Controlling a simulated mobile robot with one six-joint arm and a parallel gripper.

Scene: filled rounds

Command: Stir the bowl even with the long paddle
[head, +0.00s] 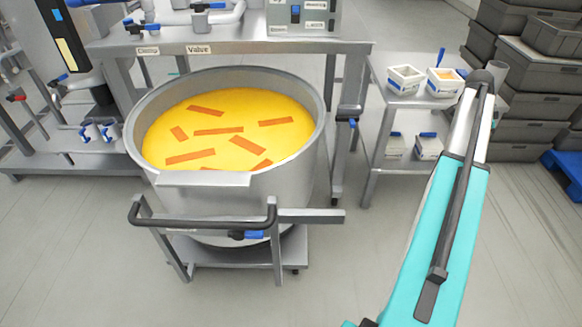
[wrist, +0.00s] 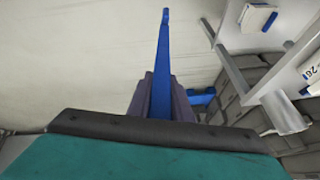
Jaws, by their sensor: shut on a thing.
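The bowl (head: 225,208) is a large grey metal vessel on a wheeled frame, left of centre in the head view. Yellow contents (head: 250,104) fill it most of the way. Several separate orange-brown strips (head: 219,131) lie across their surface, so the colour is uneven. In the wrist view my gripper (wrist: 160,92) is shut on the long blue paddle (wrist: 164,55), which points away over pale floor. The paddle's far end is narrow in this view. The bowl does not show there. My gripper is hidden in the head view behind my teal arm.
A steel bench (head: 270,47) with pipes and a control box stands behind the bowl. A small steel stand (head: 405,98) with white tubs is to its right. Dark crates (head: 525,95) are stacked at far right. The frame's black handle (head: 205,222) faces me. Floor in front is clear.

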